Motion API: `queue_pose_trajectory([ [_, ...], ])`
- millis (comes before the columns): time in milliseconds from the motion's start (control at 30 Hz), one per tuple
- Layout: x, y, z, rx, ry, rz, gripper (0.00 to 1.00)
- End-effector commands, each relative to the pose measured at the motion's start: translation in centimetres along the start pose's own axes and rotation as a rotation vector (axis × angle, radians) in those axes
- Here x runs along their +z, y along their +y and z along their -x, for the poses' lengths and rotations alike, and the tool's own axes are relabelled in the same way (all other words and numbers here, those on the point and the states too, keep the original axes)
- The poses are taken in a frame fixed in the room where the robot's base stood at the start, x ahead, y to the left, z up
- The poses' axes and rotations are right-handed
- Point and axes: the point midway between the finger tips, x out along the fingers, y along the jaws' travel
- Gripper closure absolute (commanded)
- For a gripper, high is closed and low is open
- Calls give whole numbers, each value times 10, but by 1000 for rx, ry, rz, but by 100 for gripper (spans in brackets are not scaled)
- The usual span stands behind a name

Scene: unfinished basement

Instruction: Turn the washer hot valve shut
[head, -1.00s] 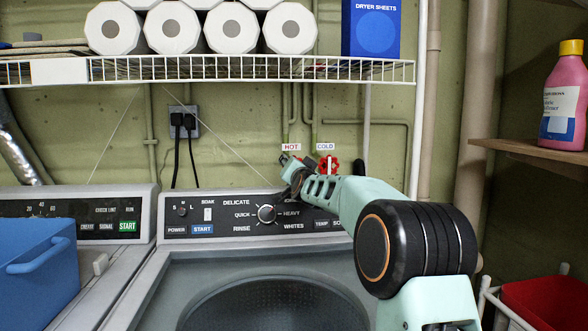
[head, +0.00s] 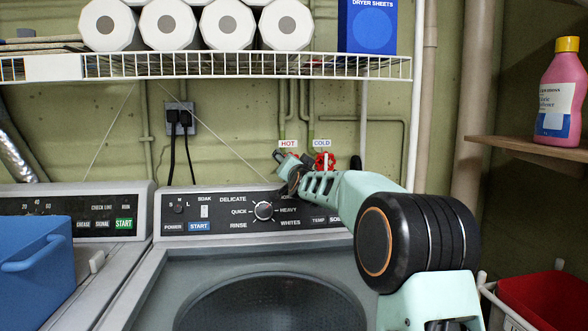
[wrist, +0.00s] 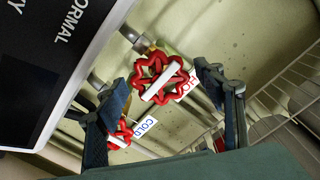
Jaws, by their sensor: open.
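The washer hot valve (wrist: 153,72) is a red scalloped handwheel with a white bar across it, on a pipe at the wall beside the HOT label (wrist: 187,87). In the wrist view it appears between the two fingers of my gripper (wrist: 163,77), which is open and holds nothing. I cannot tell whether a finger touches the wheel. In the head view my gripper (head: 283,163) is at the wall just under the HOT label (head: 288,143) and mostly hides the hot valve. The red cold valve (head: 325,161) is just to the right, under the COLD label (head: 321,143).
The washer's control panel (head: 215,210) lies just below and in front of the valves. A white wire shelf (head: 240,66) with paper rolls and a blue dryer sheets box (head: 370,27) hangs above. The cold valve also shows beside the left finger in the wrist view (wrist: 119,134).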

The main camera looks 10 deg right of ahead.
Motion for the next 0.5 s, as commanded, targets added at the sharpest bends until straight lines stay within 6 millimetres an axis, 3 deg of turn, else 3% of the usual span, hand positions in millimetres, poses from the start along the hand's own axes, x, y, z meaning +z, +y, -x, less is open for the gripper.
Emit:
queue_pose_trajectory([
  [500, -1, 0, 77, 0, 2, 2, 37],
])
